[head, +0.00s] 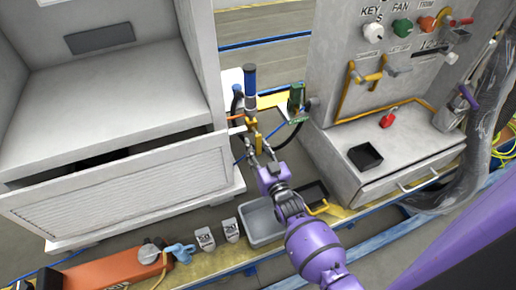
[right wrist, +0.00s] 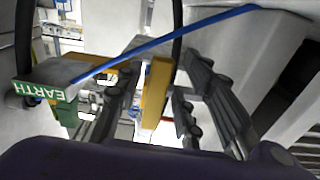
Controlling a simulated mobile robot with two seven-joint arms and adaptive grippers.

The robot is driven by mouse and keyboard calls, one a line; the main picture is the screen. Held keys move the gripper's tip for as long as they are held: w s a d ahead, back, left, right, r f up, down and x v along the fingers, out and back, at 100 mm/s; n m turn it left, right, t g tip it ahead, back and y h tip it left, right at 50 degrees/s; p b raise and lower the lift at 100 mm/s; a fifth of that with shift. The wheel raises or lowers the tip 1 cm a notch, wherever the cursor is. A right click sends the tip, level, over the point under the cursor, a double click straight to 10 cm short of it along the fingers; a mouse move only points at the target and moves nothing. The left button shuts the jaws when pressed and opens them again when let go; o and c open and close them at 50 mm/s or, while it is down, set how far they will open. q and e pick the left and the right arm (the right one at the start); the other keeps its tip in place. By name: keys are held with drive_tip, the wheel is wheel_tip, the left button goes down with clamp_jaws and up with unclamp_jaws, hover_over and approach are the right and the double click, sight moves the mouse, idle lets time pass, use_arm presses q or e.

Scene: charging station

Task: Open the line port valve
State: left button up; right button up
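A yellow lever (head: 257,134) stands upright in the gap between the white cabinet and the grey panel unit, below a blue-handled fitting (head: 250,82). No readable label shows whether it belongs to the line port valve. My right gripper (head: 261,147) is at the lever, its fingers spread. In the right wrist view the yellow lever (right wrist: 156,92) stands between the two dark fingers, with gaps visible beside it, so the fingers do not look closed on it. A green fitting (head: 295,97) stands to the right, and a green EARTH label (right wrist: 45,92) shows at left. My left gripper is not in view.
A blue cable (right wrist: 165,44) crosses above the fingers in the wrist view. The white cabinet (head: 195,175) is close on the left, the grey panel unit (head: 340,150) on the right. A grey tray (head: 262,226) lies below my right arm.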

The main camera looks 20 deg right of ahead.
drive_tip(key=s, duration=1.2)
drive_tip(key=shift+a, duration=0.35)
